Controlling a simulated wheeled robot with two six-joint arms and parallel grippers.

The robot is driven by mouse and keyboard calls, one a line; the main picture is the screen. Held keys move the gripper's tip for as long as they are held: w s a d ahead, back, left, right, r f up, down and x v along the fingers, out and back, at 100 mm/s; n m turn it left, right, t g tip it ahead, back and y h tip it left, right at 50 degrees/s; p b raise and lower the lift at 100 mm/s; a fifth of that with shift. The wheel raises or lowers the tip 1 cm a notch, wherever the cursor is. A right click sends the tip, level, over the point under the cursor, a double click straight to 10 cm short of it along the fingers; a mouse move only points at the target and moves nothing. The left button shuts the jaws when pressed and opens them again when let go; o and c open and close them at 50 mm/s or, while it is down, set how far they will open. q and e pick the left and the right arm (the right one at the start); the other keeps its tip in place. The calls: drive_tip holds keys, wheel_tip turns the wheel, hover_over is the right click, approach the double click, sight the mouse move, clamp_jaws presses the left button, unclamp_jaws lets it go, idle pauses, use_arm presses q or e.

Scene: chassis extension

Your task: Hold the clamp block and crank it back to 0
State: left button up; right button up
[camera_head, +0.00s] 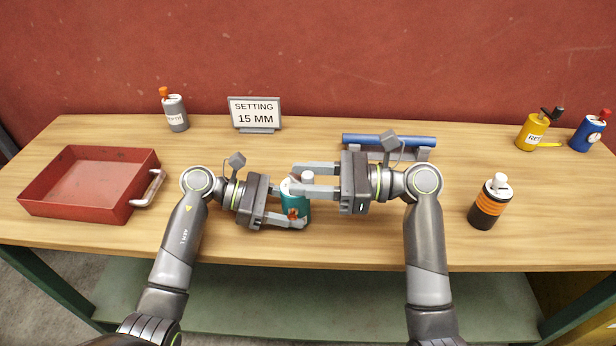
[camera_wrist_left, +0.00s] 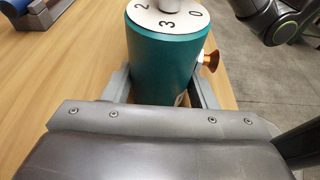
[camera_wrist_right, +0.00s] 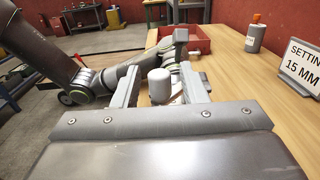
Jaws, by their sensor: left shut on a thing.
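The clamp block (camera_head: 297,208) is a teal upright cylinder on the table's front middle. In the left wrist view the clamp block (camera_wrist_left: 160,65) has a white numbered dial on top, with 0, 2 and 3 readable, and an orange-brown knob (camera_wrist_left: 211,61) on its side. My left gripper (camera_head: 290,207) is shut on its body from the left. A pale crank knob (camera_head: 307,177) stands up from the top; it also shows in the right wrist view (camera_wrist_right: 160,86). My right gripper (camera_head: 305,181) is open, its fingers either side of the knob with gaps visible.
A sign (camera_head: 255,113) reads "SETTING 15 MM". A red tray (camera_head: 60,207) is at left, a grey bottle (camera_head: 175,113) behind. A blue bar on a stand (camera_head: 405,139) lies behind my right gripper. An orange-black bottle (camera_head: 490,203), yellow can (camera_head: 532,131) and blue can (camera_head: 588,132) are at right.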

drive_tip(key=shift+c, duration=0.5)
clamp_jaws()
drive_tip(key=shift+s+a+m+t, duration=0.1)
drive_tip(key=shift+m+t, duration=0.25)
drive_tip(key=shift+t, duration=0.2)
drive_tip(key=shift+s+a+m+t, duration=0.1)
drive_tip(key=shift+m+t, duration=0.25)
drive_tip(key=shift+t, duration=0.2)
drive_tip(key=shift+o, duration=0.5)
unclamp_jaws()
drive_tip(key=shift+d, duration=0.1)
drive_tip(key=s+d, duration=0.1)
drive_tip(key=d, duration=1.1)
drive_tip(key=shift+s, duration=0.2)
drive_tip(key=shift+a, duration=0.1)
